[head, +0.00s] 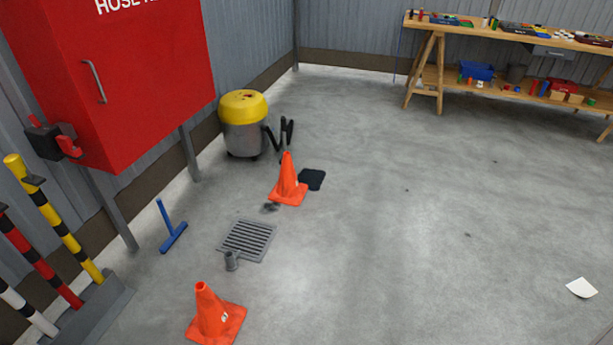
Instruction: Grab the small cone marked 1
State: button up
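Two small orange cones stand on the floor. I cannot tell which cone bears the 1. My gripper is not in view.
A dark mat (311,179), yellow-topped vacuum (243,124), blue squeegee (172,237), red hose cabinet (140,80) and striped posts (60,230) are nearby. The floor right of the cones is largely clear.

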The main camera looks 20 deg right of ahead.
aim_at(287, 190)
jog(key=i+l+z, duration=0.2)
jog(key=i+l, duration=0.35)
jog(key=i+l+z, duration=0.2)
jog(key=i+l, duration=0.2)
jog(key=i, duration=0.3)
jog(key=i+l+u, duration=0.2)
jog(key=i, duration=0.35)
jog(key=i+l+u, duration=0.15)
jog(key=i, duration=0.4)
jog(key=i+l+u, duration=0.2)
jog(key=i+l, duration=0.2)
jog(key=i, duration=0.15)
jog(key=i+l+u, duration=0.15)
jog(key=i+l, duration=0.25)
jog(key=i, duration=0.15)
